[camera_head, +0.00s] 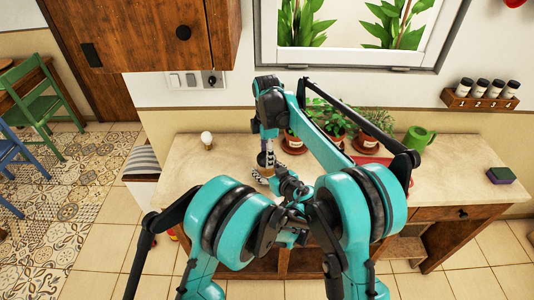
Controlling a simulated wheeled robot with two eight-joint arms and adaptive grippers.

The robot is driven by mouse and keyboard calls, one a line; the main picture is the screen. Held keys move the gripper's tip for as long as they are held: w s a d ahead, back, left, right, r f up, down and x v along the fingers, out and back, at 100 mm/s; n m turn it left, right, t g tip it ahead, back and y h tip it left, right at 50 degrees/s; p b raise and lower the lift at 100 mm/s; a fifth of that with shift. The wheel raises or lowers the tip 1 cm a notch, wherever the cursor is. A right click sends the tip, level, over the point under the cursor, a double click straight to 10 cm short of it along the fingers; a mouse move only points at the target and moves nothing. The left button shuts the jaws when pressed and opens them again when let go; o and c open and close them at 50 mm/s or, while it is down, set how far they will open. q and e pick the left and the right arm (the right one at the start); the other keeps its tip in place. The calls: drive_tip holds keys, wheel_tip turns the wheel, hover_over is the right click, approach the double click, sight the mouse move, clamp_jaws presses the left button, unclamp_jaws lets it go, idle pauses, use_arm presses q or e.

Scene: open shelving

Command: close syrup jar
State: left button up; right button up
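A small amber and pale upright thing, probably the syrup jar (266,158), stands near the middle of the counter, partly hidden by my arms. One teal arm reaches up and over, and its gripper (268,138) points down right above the jar. It seems to be my right one. My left gripper (264,178) appears low beside the jar's base, coming from the right side of it. Both sets of fingers are small and overlap the jar, so I cannot tell whether they touch it or are shut. I cannot make out a separate lid.
A small white round-topped object (206,138) stands on the counter (185,160) at left. Potted plants (335,122), a green watering can (416,139) and a red tray (385,165) are at right. A dark sponge (501,175) lies far right. A spice rack (480,100) hangs on the wall.

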drive_tip(key=shift+f, duration=0.6)
drive_tip(key=m, duration=2)
drive_tip(key=shift+a, duration=0.1)
drive_tip(key=m, duration=1.8)
drive_tip(key=shift+m, duration=0.4)
drive_tip(key=m, duration=0.7)
drive_tip(key=shift+w+f, duration=0.1)
drive_tip(key=m, duration=0.6)
